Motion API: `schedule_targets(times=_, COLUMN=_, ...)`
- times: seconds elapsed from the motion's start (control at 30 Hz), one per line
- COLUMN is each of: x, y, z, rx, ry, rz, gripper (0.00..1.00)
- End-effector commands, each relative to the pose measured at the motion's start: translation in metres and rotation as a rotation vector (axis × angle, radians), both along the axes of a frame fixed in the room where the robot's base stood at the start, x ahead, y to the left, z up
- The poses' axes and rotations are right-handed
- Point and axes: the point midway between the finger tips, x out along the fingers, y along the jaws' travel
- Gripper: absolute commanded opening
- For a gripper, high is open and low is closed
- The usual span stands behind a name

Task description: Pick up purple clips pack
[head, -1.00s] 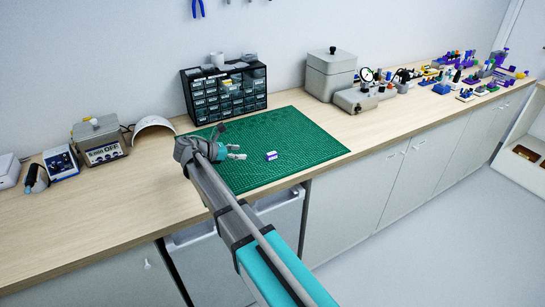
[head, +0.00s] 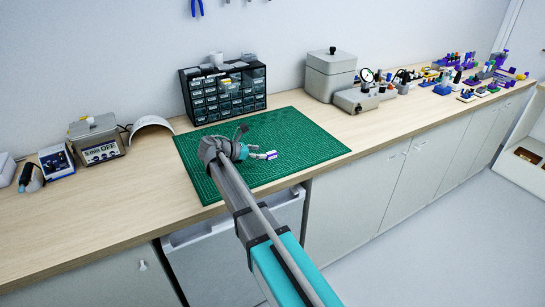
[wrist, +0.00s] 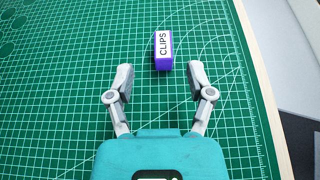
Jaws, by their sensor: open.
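The purple clips pack (wrist: 164,50) is a small box with a white top that reads CLIPS. It lies on the green cutting mat (wrist: 60,100). In the head view the pack (head: 271,155) is right at the tip of my gripper (head: 256,152). In the wrist view my gripper (wrist: 160,78) is open, with its two fingers spread apart. The pack is just ahead of the fingertips, roughly centred between them, and its near end is about level with them. Nothing is held.
A black drawer cabinet (head: 225,92) stands behind the mat (head: 310,150). The mat around the pack is clear. The bench's front edge runs along the right in the wrist view.

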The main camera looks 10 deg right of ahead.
Motion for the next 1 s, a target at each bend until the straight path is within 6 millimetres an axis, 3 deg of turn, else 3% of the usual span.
schedule_targets(times=0.27, x=0.001, y=-0.003, z=-0.002, rx=0.0, ry=0.0, rz=-0.001, gripper=0.69)
schedule_targets(times=0.7, x=0.012, y=-0.042, z=-0.019, rx=0.0, ry=-0.001, rz=0.0, gripper=0.69)
schedule_targets(times=1.0, x=0.013, y=-0.046, z=-0.019, rx=0.0, ry=0.0, rz=0.001, gripper=0.69)
